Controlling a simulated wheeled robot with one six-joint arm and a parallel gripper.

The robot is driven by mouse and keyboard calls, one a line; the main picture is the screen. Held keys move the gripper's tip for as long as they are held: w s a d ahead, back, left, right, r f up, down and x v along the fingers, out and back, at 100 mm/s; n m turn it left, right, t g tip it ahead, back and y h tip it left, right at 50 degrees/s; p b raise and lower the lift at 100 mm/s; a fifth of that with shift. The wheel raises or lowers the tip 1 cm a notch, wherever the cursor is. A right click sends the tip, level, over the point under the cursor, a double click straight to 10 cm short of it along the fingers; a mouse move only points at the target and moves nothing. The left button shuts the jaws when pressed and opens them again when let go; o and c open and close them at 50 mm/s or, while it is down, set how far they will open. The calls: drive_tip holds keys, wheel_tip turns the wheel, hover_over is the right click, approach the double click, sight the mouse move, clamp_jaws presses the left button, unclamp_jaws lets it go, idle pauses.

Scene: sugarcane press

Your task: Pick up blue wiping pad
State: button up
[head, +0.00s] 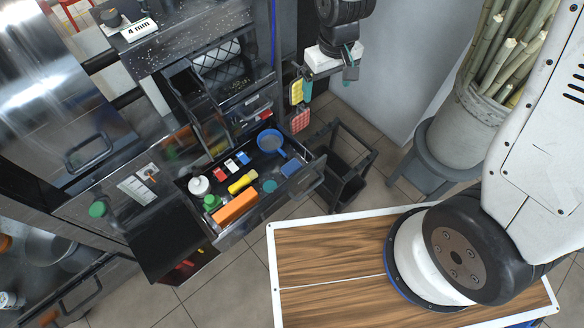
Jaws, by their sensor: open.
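A small flat blue pad (291,168), likely the blue wiping pad, lies near the right end of an open drawer (235,236). It is apart from the other drawer items, and nothing covers it. A small round teal item (270,186) lies to its left. My gripper (331,72) hangs at the top of the picture, above and to the right of the blue pad. Its two dark fingers are spread apart with nothing visible between them.
The drawer also holds a blue-rimmed strainer (271,142), an orange block (236,207), a yellow item (243,182) and bottles (199,186). Yellow (296,92) and red (300,121) pads hang beside my gripper. A black open stand (343,170) stands right of the drawer.

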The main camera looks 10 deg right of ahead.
drive_tip(key=a+f+n, duration=0.1)
drive_tip(key=a+f, duration=0.2)
drive_tip(key=f, duration=0.6)
drive_tip(key=a+f+n, duration=0.1)
drive_tip(key=a+f, duration=0.2)
drive_tip(key=f, duration=0.6)
hover_over(293, 168)
drive_tip(key=shift+n+g, duration=0.3)
drive_tip(key=shift+n, duration=0.1)
drive_tip(key=f, duration=0.9)
drive_tip(key=shift+s+f, duration=0.1)
drive_tip(key=shift+s, duration=0.1)
drive_tip(key=shift+w+f, duration=0.1)
drive_tip(key=shift+f, duration=3.5)
drive_tip(key=c, duration=1.1)
